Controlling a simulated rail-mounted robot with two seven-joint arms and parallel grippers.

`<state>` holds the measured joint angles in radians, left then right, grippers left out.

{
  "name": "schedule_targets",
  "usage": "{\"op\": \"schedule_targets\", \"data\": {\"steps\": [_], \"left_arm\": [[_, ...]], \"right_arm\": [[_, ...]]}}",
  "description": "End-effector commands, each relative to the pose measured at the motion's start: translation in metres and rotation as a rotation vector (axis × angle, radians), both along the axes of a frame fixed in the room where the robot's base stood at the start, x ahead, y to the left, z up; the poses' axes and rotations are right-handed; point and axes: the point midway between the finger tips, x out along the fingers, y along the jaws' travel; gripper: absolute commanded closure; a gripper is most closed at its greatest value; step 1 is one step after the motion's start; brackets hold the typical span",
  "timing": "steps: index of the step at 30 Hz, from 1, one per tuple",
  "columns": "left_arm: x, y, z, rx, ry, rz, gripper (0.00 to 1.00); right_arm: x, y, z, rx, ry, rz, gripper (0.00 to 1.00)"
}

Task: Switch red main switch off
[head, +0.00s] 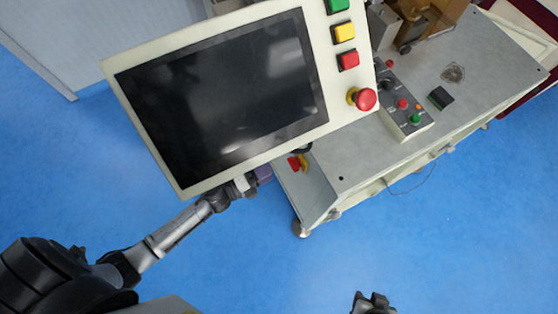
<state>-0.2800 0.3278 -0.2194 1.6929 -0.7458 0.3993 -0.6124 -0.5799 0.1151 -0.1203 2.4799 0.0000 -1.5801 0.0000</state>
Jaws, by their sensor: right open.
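The red main switch (294,163) sits on a yellow backing on the end face of the grey machine cabinet (315,193), just below the lower right edge of the screen panel. My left arm reaches up from the lower left. My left gripper (247,184) is at the panel's lower edge, left of the switch and apart from it in the picture. The panel partly hides it, so its fingers cannot be made out. My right gripper (373,303) shows at the bottom edge, open, over the floor and far from the switch.
The large tilted screen panel (225,90) fills the upper middle, with green, yellow and red buttons and a red emergency stop knob (365,99). A small control box (403,105) stands on the cabinet top. Blue floor (440,240) is clear in front of the cabinet.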

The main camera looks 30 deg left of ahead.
Motion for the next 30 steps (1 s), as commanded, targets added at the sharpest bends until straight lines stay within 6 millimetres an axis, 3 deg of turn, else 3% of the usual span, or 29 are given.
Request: {"op": "schedule_targets", "data": {"steps": [6, 12, 30], "left_arm": [[-0.032, 0.021, 0.0, 0.001, 0.002, 0.0, 0.61], [-0.049, 0.032, 0.0, -0.001, 0.002, 0.001, 0.61], [-0.054, 0.036, 0.0, -0.001, -0.001, 0.0, 0.61]], "right_arm": [[0.0, 0.0, 0.0, 0.0, 0.0, 0.0, 0.57], [0.0, -0.001, 0.0, -0.004, 0.0, 0.002, 0.57], [0.0, -0.002, -0.001, -0.008, 0.0, 0.005, 0.57]]}}
